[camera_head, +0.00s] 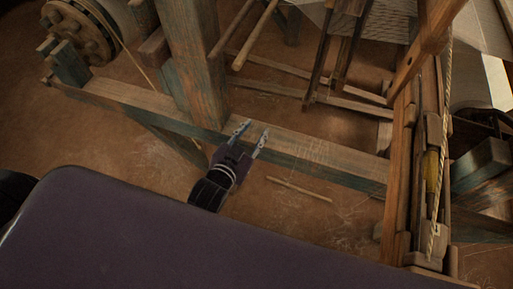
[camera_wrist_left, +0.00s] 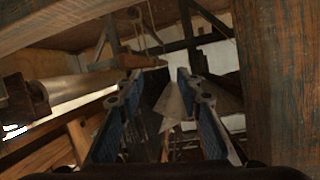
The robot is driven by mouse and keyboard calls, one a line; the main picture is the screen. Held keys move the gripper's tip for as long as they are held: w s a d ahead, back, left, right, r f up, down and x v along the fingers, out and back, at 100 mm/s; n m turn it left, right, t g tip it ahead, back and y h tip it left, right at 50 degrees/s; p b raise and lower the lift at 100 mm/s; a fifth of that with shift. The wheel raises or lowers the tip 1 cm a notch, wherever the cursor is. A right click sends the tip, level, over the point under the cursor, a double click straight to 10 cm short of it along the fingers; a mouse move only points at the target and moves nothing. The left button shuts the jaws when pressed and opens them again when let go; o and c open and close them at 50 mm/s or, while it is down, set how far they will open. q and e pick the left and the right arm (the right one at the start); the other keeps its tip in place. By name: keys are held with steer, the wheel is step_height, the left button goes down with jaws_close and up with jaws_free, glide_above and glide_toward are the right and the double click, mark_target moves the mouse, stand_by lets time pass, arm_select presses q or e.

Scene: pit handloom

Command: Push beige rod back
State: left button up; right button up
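Several light-coloured rods show, and I cannot tell for certain which one is the beige rod. Two slim beige rods (camera_head: 256,35) slant side by side at the top centre of the head view, beyond a thick upright post. A thin pale stick (camera_head: 300,189) lies on the floor to the right of my left gripper. My left gripper (camera_head: 252,133) is open and empty, its two fingers apart over the horizontal wooden beam. In the left wrist view my open fingers (camera_wrist_left: 162,88) frame the loom's interior with nothing between them. My right gripper is not in view.
The thick wooden post (camera_head: 193,60) stands just beyond my left gripper. A long low beam (camera_head: 310,152) crosses under it. The loom's side frame (camera_head: 402,150) with a hanging rope (camera_head: 441,150) is at right. Brown floor between is mostly open.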

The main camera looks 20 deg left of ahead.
arm_select(q)
step_height(320, 180, down, 6)
steer(key=s+d+g+p, duration=0.1)
steer(key=s, duration=0.1)
steer(key=shift+s+f, duration=0.15)
steer(key=shift+s, duration=0.1)
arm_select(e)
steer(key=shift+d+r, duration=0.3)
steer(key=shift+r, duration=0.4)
